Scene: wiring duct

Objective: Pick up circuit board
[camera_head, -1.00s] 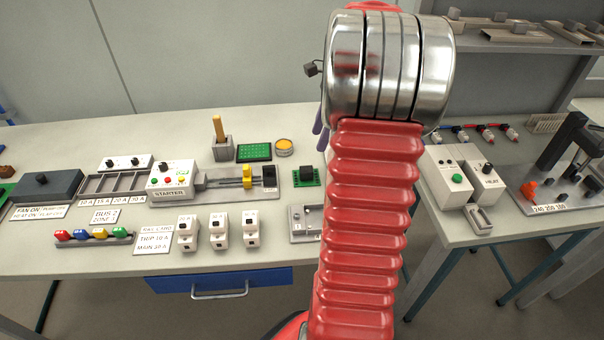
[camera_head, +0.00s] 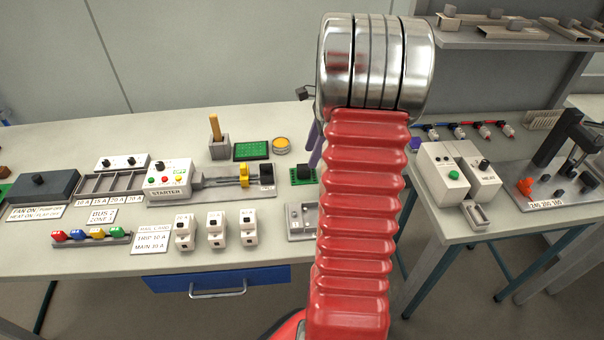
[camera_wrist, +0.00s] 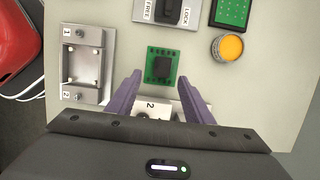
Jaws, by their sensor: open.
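A small green circuit board (camera_head: 300,175) with a black block on it lies on the bench, right of the starter panel. In the head view my arm and a purple finger stand close beside its right side. In the wrist view the whole board (camera_wrist: 151,78) shows, with its black block near the middle. My gripper (camera_wrist: 160,72) is open, one purple finger on each side of the board's near part. I cannot tell how high the fingertips are above the bench. In the head view the gripper is mostly hidden behind my arm.
A grey fixture with pins (camera_wrist: 84,62) stands left of the board in the wrist view. A FREE/LOCK plate (camera_wrist: 150,10), a larger green board (camera_wrist: 232,10) and a yellow-topped tin (camera_wrist: 230,47) are close by. A white part marked 2 (camera_wrist: 150,107) shows between the fingers.

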